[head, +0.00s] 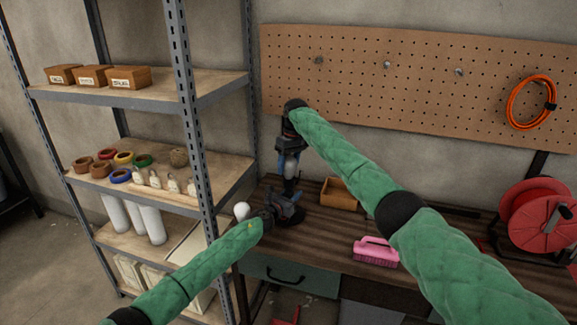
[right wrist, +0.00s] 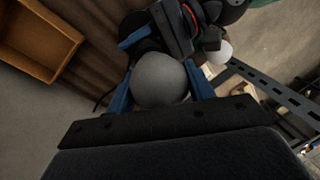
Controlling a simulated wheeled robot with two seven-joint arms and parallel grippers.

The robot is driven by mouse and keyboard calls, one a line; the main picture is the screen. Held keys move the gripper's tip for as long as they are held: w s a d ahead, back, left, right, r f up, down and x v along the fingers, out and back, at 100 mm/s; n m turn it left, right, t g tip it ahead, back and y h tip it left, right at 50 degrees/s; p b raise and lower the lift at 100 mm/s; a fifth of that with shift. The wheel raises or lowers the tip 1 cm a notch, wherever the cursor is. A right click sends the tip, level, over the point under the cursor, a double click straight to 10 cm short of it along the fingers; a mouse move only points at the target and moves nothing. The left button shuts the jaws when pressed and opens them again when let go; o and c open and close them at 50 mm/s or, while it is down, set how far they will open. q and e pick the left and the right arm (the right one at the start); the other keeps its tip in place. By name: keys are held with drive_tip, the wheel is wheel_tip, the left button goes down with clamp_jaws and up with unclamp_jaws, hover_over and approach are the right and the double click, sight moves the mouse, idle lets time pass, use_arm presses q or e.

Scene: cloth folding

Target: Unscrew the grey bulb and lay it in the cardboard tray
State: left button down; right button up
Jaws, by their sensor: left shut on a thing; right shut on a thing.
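The grey bulb (head: 289,166) is between the blue fingers of my right gripper (head: 289,160), which points down from above and is shut on it. In the right wrist view the bulb (right wrist: 160,80) fills the space between the fingers. Directly below it is a dark lamp stand (head: 290,187); whether the bulb's thread still sits in the socket is hidden. My left gripper (head: 290,207) is shut low at the stand, apparently on its dark body, though the grip is partly hidden. The cardboard tray (head: 340,194) lies on the bench just right of the stand and looks empty in the right wrist view (right wrist: 40,40).
A white bulb (head: 242,210) shows beside my left wrist. A pink brush (head: 376,252) and a red cable reel (head: 535,215) are on the bench (head: 430,230). A metal shelf (head: 190,150) stands close on the left. A pegboard (head: 400,90) is behind.

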use_arm(q)
drive_tip(key=shift+r, duration=0.1)
use_arm(e)
drive_tip(key=n, duration=0.3)
drive_tip(key=n+h, duration=0.1)
drive_tip(key=n, duration=0.2)
drive_tip(key=shift+d+r+n+g, duration=0.1)
drive_tip(key=shift+d+n+g, duration=0.05)
drive_tip(key=shift+n+g, duration=0.2)
drive_tip(key=n+h, duration=0.1)
drive_tip(key=n, duration=0.4)
drive_tip(key=shift+n, duration=0.35)
drive_tip(key=n+t+h, duration=0.1)
drive_tip(key=n, duration=0.6)
drive_tip(key=shift+d, duration=0.15)
drive_tip(key=n+t, duration=0.1)
drive_tip(key=n, duration=0.5)
drive_tip(key=shift+h, duration=0.4)
drive_tip(key=shift+d+r, duration=0.1)
use_arm(q)
drive_tip(key=shift+a, duration=0.1)
use_arm(e)
drive_tip(key=shift+s+r, duration=0.1)
drive_tip(key=shift+r, duration=1.05)
